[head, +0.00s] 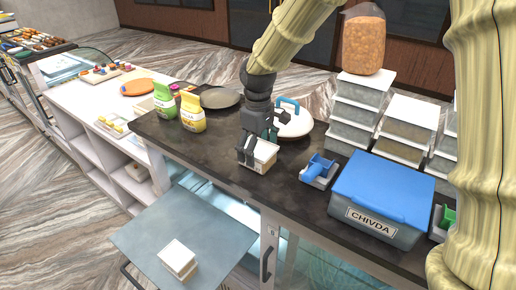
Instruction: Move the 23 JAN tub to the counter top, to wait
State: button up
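A small white-lidded tub (263,156) is at the dark counter top (215,145), below my gripper (257,153). My gripper points down with its fingers at the tub's sides. The fingers partly cover the tub, and I cannot tell whether they press on it or stand slightly apart. I cannot tell whether its base touches the counter. A second small white-lidded tub (178,256) sits on a grey flat panel (150,232) in front of and below the counter. No date is readable on either tub.
A blue-lidded CHIVDA box (381,191), a blue scoop (318,170) and stacked clear containers (358,107) stand to the right. A round white lid (295,123) with a blue handle lies behind my gripper. Yellow (192,113) and green (164,100) pouches and a dark pan (219,97) are left.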

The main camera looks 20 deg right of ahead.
aim_at(258, 149)
jog(key=shift+s+r, duration=0.1)
jog(key=shift+s, duration=0.05)
jog(key=shift+w, duration=0.2)
jog(key=shift+r, duration=0.25)
notch_tip(258, 149, up, 12)
jog(key=b, duration=0.5)
jog(key=shift+f, duration=0.2)
jog(key=shift+s, duration=0.1)
dwell(0.9)
